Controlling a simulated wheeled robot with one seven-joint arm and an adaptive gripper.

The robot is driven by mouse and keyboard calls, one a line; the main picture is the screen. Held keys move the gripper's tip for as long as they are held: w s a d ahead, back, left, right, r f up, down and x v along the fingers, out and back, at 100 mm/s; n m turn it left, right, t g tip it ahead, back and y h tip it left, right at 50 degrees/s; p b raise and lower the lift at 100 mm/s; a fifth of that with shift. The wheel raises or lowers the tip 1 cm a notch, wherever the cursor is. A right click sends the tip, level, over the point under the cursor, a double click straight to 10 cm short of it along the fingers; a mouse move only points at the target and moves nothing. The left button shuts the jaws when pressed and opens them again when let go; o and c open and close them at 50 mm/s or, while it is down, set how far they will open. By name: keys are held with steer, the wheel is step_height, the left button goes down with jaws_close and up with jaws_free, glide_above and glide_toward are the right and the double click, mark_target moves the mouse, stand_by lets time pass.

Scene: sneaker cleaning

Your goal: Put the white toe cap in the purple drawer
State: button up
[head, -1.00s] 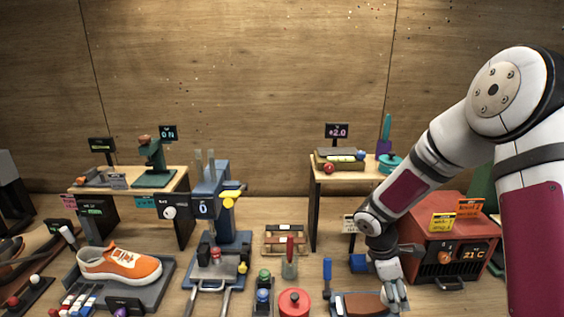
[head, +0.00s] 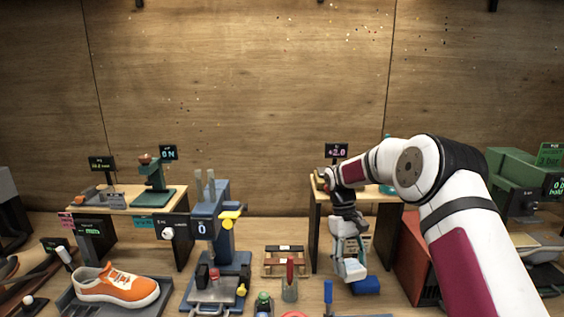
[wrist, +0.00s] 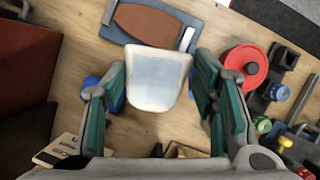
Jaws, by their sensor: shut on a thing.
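The white toe cap (wrist: 158,78) sits between the two teal-padded fingers of my gripper (wrist: 160,88) in the wrist view. My gripper is shut on it and holds it above the table. In the head view my gripper (head: 350,262) hangs down in front of the right wooden stand, near a blue block (head: 366,286). The cap is hard to tell from the pale fingers there. I cannot make out a purple drawer in the current views; my arm covers part of the right stand.
A red box (head: 412,262) stands right of my gripper, partly behind my arm. The right stand (head: 315,225) is just behind. A wooden rack (head: 285,262) and blue press (head: 208,240) lie left. A red round pot (wrist: 246,66) shows in the wrist view.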

mark_target(354, 280)
steer(key=s+f+m, duration=0.1)
steer(key=s+m, duration=0.1)
steer(key=s+f+m+y, duration=0.1)
steer(key=m, duration=0.1)
steer(key=shift+s+f+m+y, duration=0.3)
steer(key=shift+s+f, duration=0.05)
